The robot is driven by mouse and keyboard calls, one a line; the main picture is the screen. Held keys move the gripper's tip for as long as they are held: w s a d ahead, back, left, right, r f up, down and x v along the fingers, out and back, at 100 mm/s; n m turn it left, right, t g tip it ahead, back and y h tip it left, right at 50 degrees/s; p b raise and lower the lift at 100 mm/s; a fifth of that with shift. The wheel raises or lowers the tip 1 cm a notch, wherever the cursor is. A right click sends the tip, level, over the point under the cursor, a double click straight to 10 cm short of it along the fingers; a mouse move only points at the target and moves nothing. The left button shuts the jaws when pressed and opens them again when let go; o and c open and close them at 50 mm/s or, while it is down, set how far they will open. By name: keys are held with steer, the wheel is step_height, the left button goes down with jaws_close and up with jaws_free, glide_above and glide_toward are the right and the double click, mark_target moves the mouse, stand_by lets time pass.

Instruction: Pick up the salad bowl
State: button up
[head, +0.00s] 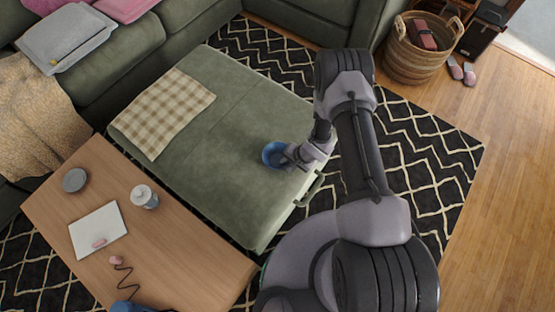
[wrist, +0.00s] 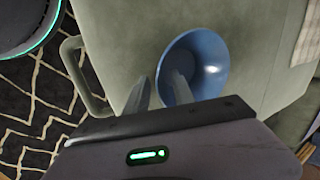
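The salad bowl is a blue round bowl (head: 271,154) on the green ottoman (head: 225,115), near its right edge. In the wrist view the bowl (wrist: 208,55) shows its open inside, right of centre. My gripper (head: 288,158) is at the bowl's right side in the head view. In the wrist view my gripper (wrist: 161,82) is open, with its fingers apart on either side of the bowl's near wall. One finger is outside the bowl and the other overlaps its inside. Contact with the wall cannot be told.
A checkered cloth (head: 168,110) lies on the ottoman. A handle (wrist: 76,75) sticks out from its side. A wooden coffee table (head: 165,255) with a jar (head: 146,197), a grey disc and a white pad stands to the left. A basket (head: 412,60) is at the back right.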

jaws_close()
stand_by(1.3)
